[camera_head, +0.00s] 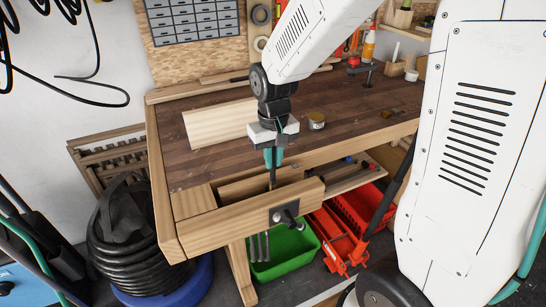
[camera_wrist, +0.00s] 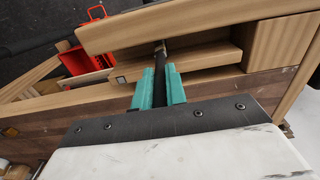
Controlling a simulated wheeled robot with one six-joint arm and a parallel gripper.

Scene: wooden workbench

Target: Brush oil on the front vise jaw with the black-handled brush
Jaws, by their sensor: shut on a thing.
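My gripper (camera_head: 273,160) points down over the front edge of the bench, its teal fingers shut on the black-handled brush (camera_head: 272,179). In the wrist view the brush's dark handle (camera_wrist: 159,88) lies between the fingers (camera_wrist: 159,86), and its tip reaches the inner side of the front vise jaw (camera_wrist: 200,27). In the head view the wooden front vise jaw (camera_head: 235,226) has a dark screw plate and handle. The brush tip is at or just behind its top edge; I cannot tell whether it touches. A small open tin (camera_head: 316,121) stands on the bench right of my gripper.
A pale board (camera_head: 218,123) lies on the workbench (camera_head: 200,171) behind my gripper. Below are a green bin (camera_head: 286,250) and red bins (camera_head: 335,235). A coiled black hose (camera_head: 125,235) is at left. The bench top's back right holds tools and an orange bottle (camera_head: 369,45).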

